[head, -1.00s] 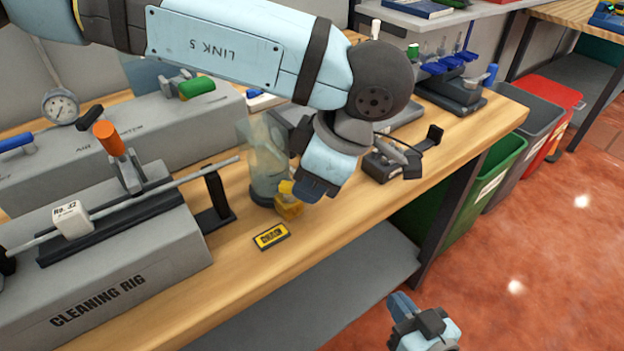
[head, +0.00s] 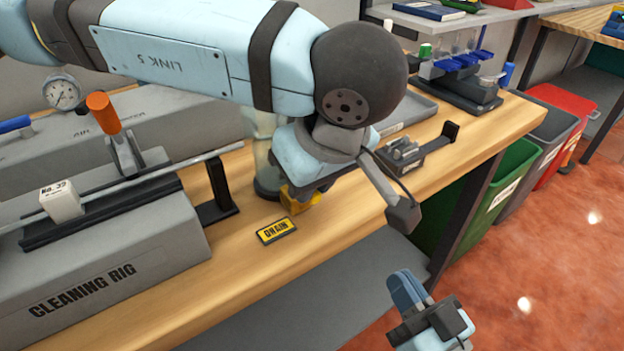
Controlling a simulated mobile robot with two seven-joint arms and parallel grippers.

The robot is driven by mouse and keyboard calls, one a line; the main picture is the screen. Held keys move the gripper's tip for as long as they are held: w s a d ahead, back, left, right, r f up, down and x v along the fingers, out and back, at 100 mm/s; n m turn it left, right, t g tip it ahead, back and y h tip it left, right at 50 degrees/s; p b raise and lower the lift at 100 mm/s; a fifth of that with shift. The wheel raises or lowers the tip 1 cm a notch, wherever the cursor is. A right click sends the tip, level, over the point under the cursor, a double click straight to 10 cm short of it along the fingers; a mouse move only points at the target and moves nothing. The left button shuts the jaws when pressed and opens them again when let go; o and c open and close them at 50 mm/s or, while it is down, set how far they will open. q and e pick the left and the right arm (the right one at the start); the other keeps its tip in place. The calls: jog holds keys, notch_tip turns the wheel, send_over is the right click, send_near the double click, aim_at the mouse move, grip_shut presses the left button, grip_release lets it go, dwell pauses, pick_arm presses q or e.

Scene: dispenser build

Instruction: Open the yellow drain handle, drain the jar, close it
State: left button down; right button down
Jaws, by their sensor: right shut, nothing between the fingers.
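A clear jar (head: 264,165) with a dark base stands on the bench, partly hidden behind my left arm. The yellow drain handle (head: 297,203) is low at the jar's right side, and only its lower part shows. A yellow DRAIN label (head: 277,230) lies on the bench in front. My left gripper (head: 296,190) is right above the yellow handle and covers its top. Its fingertips are hidden, so I cannot tell whether it touches the handle or how wide it is. My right gripper (head: 405,290) is shut and empty, low in front of the bench.
The grey cleaning rig (head: 110,265) with an orange-topped lever (head: 104,113) fills the left of the bench. A small dark fixture (head: 405,153) stands to the right of the jar. Green (head: 507,170), grey and red bins stand beyond the bench's right end.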

aim_at(316, 195)
jog(key=shift+f, duration=0.15)
pick_arm(q)
jog(key=c, duration=1.1)
grip_release()
jog(key=shift+s+r, duration=0.15)
jog(key=shift+r, duration=0.25)
jog(key=p+v, duration=0.1)
jog(key=v, duration=0.2)
jog(key=p+v, duration=0.2)
jog(key=v, duration=0.8)
pick_arm(e)
jog(key=f, duration=0.1)
jog(key=d+f+g+h, duration=0.1)
jog(key=f, duration=0.1)
jog(key=f+g+h, duration=0.1)
jog(key=shift+w+d+f, duration=0.2)
jog(key=shift+d+f, duration=0.2)
